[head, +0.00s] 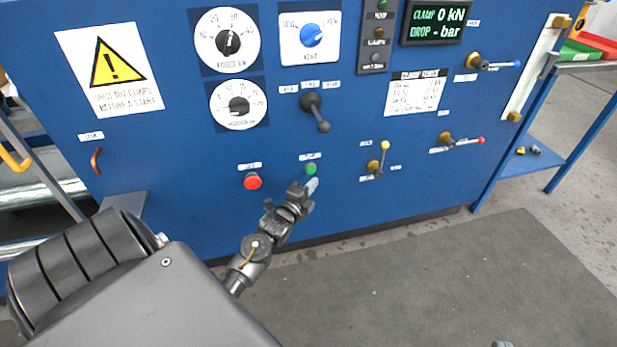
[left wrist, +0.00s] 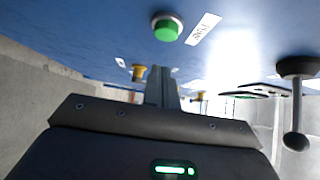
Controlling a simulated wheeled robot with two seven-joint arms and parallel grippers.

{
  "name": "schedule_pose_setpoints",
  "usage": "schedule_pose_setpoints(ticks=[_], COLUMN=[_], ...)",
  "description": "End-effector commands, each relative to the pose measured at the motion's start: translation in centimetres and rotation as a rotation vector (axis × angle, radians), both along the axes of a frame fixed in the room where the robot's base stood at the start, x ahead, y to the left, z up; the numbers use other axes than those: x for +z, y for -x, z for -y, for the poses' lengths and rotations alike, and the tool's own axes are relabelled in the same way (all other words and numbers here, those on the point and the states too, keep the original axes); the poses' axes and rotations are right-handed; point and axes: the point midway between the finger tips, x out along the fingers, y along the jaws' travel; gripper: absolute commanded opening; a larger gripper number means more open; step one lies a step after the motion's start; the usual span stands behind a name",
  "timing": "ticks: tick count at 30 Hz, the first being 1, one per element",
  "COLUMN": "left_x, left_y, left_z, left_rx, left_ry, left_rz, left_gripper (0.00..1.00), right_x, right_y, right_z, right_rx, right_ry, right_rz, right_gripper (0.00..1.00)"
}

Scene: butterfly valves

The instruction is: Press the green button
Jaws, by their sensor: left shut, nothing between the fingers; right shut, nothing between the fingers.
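The green button (head: 310,169) sits on the lower part of the blue panel (head: 215,165), under a small white label. My left gripper (head: 311,186) is shut and empty, with its tips just below the button in the head view. In the left wrist view the green button (left wrist: 167,28) shows in a pale metal ring beyond the shut fingers (left wrist: 162,88), with a visible gap. Whether the tips touch the panel cannot be told. Only a small grey piece of my right gripper (head: 502,344) shows at the bottom edge, shut and far from the button.
A red button (head: 253,181) is left of the green one. A black lever (head: 316,112) hangs above it. The floor mat (head: 430,275) before the panel is clear.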

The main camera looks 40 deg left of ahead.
Motion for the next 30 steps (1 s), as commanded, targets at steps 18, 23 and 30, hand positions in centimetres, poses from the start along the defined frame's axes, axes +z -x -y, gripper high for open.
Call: schedule_pose_setpoints(ticks=[18,23,30], left_x=[0.0,0.0,0.1], left_y=[-1.8,-2.0,-3.0], left_z=[-3.1,-3.4,-5.1], left_rx=[0.002,0.002,0.008], left_ry=[-0.001,-0.002,-0.001], left_rz=[-0.001,-0.001,0.001], left_gripper=[0.00,0.00,0.00], right_x=[1.9,1.9,1.5], right_y=[0.3,0.3,0.3], right_z=[0.2,0.2,0.0], right_rx=[0.004,0.004,0.006], right_ry=[-0.075,-0.074,-0.061], right_rz=[0.131,0.129,0.103], right_gripper=[0.00,0.00,0.00])
